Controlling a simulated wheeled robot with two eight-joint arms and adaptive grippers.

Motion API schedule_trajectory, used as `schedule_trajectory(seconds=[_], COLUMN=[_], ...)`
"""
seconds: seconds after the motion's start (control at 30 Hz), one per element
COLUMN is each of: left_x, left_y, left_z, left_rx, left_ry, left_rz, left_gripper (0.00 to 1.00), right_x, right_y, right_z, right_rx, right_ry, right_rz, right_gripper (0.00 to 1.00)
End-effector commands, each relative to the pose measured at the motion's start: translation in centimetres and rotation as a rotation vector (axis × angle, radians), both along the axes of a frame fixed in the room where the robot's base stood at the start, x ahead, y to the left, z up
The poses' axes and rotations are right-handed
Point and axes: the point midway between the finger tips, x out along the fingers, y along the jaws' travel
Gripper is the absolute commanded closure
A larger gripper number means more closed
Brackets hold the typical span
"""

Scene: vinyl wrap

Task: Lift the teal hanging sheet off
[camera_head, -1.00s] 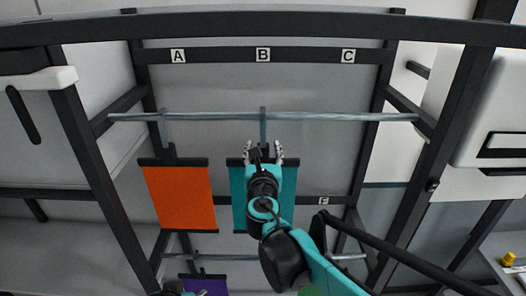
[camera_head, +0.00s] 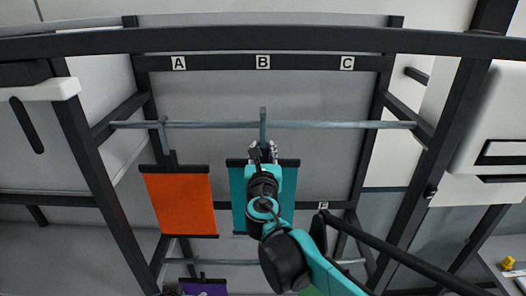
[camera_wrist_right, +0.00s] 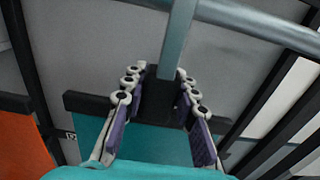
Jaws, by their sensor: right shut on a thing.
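The teal sheet (camera_head: 237,200) hangs in the middle column under label B, from a dark top bar and a hook on the upper rail (camera_head: 330,125). My right gripper (camera_head: 263,151) is in front of it and hides its middle. In the right wrist view the fingers (camera_wrist_right: 160,98) are shut on the dark hanger block (camera_wrist_right: 160,90) above the sheet, one finger on each side. The sheet (camera_wrist_right: 88,128) shows behind the left finger there. The hook still meets the rail. Only a small piece, perhaps my left gripper, shows at the bottom edge of the head view.
An orange sheet (camera_head: 181,203) hangs to the left on the same rail. A purple sheet (camera_head: 206,288) hangs from a lower rail. Dark frame posts stand on both sides. The upper rail is clear to the right, under label C (camera_head: 347,63).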

Motion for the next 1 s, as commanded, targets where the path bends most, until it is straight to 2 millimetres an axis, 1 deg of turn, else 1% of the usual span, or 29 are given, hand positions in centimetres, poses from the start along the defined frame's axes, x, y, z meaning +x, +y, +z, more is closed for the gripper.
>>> schedule_trajectory(seconds=[0.27, 0.37, 1.0], left_x=[0.0, 0.0, 0.0], left_y=[0.0, 0.0, 0.0], left_z=[0.0, 0.1, 1.2], left_rx=[0.000, 0.000, 0.000], left_ry=[0.000, 0.000, 0.000], left_rz=[0.000, 0.000, 0.000], left_gripper=[0.60, 0.60, 0.60], right_x=[0.0, -0.4, -5.8], right_y=[0.0, 0.0, 0.1], right_z=[0.0, 0.1, 0.1], right_rx=[0.000, 0.000, 0.000], right_ry=[0.000, 0.000, 0.000], right_rz=[0.000, 0.001, 0.002], right_gripper=[1.00, 1.00, 1.00])
